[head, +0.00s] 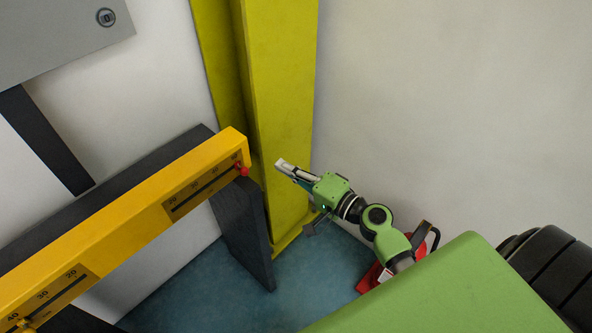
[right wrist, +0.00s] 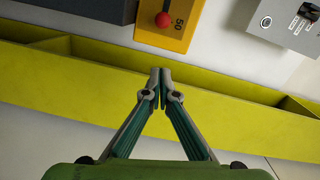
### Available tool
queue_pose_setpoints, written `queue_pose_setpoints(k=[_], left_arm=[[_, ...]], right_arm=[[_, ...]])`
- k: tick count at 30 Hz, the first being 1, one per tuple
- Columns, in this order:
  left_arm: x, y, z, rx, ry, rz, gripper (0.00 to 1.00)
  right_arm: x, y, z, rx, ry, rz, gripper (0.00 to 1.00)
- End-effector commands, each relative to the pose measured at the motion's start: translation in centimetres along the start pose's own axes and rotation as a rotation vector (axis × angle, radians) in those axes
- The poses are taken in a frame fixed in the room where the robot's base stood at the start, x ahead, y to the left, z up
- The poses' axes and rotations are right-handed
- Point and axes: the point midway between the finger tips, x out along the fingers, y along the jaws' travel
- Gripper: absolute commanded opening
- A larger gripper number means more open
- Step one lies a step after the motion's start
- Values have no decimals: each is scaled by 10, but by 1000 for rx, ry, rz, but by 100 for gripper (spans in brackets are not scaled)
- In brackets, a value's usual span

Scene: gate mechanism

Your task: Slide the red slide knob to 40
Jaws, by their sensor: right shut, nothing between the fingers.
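The red slide knob (head: 242,170) sits at the right end of a dark slot in the yellow bar (head: 140,205). In the right wrist view the red knob (right wrist: 163,20) is near the top, beside the number 50 on its yellow plate (right wrist: 178,38). My right gripper (head: 282,164) is just right of the knob and apart from it. In the right wrist view its fingers (right wrist: 160,82) are shut with nothing between them, below the knob in the picture. My left gripper is not in view.
A second scale (head: 50,300) is on the bar's lower left, with a yellow knob partly cut off. A yellow-green post (head: 275,110) stands behind my right gripper. A dark leg (head: 243,235) holds the bar. A grey box (head: 60,35) hangs at upper left.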

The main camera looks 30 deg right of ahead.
Motion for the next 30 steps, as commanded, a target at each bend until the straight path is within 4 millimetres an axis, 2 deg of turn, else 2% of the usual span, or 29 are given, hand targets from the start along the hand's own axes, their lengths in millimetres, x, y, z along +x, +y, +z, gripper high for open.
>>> queue_pose_setpoints(k=[1,6,9,13,27,30], left_arm=[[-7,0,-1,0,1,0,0],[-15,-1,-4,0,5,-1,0],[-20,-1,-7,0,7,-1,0],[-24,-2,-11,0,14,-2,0],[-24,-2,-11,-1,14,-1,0],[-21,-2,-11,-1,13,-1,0]], right_arm=[[12,-4,-1,1,1,-2,0],[44,-3,0,0,0,0,0],[46,-2,18,3,0,2,0],[49,0,32,2,-1,2,0],[50,1,40,-2,0,2,0],[51,1,49,-1,-2,2,0]])
